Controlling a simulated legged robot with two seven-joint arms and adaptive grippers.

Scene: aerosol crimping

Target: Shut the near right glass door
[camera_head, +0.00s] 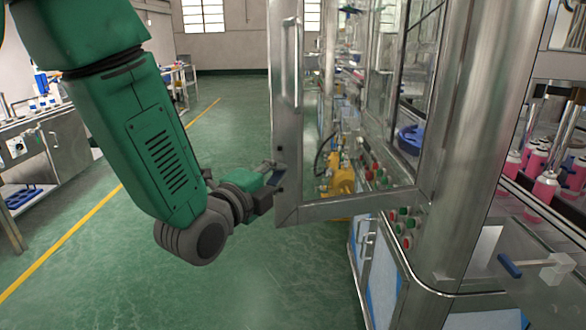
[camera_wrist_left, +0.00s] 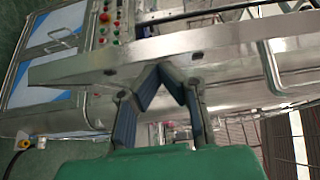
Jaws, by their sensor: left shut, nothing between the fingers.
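The glass door (camera_head: 284,140) has a steel frame and stands swung open from the machine's corner post. Its long bar handle (camera_head: 299,62) runs along the free side. My left gripper (camera_head: 276,176) is at the lower part of the door's free-side frame, on its left face. In the left wrist view, the fingertips (camera_wrist_left: 160,68) meet in a point at the door's frame (camera_wrist_left: 215,60), with nothing between them. They look to be against the frame or very close to it; I cannot tell which. The handle also shows in the left wrist view (camera_wrist_left: 269,66). My right gripper is out of view.
Pink-white cans (camera_head: 545,187) and a blue-tipped lever (camera_head: 510,266) are at the right. The green floor is clear at the left, up to a workbench (camera_head: 60,145).

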